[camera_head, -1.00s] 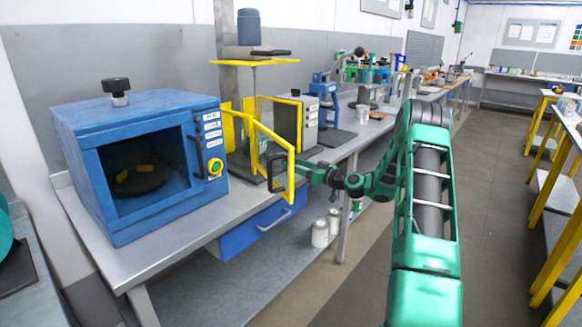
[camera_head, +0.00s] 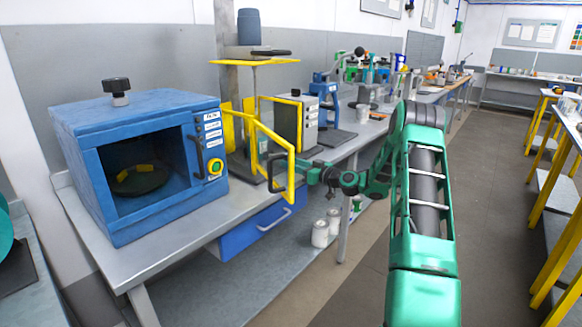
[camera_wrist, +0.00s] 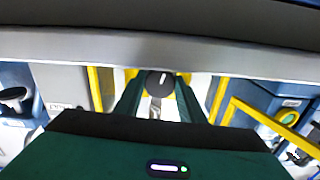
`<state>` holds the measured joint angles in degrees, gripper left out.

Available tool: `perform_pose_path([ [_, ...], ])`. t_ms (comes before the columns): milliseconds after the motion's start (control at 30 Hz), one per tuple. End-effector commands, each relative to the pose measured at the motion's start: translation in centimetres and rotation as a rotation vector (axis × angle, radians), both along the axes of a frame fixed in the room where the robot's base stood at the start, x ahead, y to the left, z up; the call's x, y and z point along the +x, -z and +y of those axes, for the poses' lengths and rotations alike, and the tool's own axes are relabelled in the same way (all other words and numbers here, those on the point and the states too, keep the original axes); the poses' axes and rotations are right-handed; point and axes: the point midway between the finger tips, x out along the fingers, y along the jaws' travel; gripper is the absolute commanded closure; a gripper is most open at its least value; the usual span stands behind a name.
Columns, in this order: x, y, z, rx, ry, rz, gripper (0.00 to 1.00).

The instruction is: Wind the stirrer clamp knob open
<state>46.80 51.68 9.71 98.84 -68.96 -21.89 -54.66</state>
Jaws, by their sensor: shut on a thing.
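A round dark knob (camera_wrist: 160,83) with a white mark sits between my two green fingertips in the wrist view. I take it for the stirrer clamp knob. A pale metal strip shows just below it. My gripper (camera_wrist: 160,92) is shut on the knob. In the head view my gripper (camera_head: 308,172) reaches left to the yellow hinged frame (camera_head: 291,180) on the bench. The frame and my own arm hide the knob there, and I cannot tell how far it is wound. The stirrer stand has a yellow top plate (camera_head: 228,62).
A blue box (camera_head: 140,215) with an open front stands left on the grey bench (camera_head: 190,250). A grey unit (camera_head: 308,130) and a blue device (camera_head: 325,97) stand behind the yellow frame. White jars (camera_head: 320,233) sit on the lower shelf. The aisle floor (camera_head: 500,200) is clear.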

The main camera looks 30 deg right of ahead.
Motion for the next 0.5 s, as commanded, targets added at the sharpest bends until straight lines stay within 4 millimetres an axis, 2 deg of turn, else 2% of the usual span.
perform_pose_path([
  [233, -0.01, 0.04, -0.01, -0.198, 0.000, -0.071, 0.86],
  [500, -0.04, 0.05, -0.06, -0.264, 0.000, -0.095, 0.86],
])
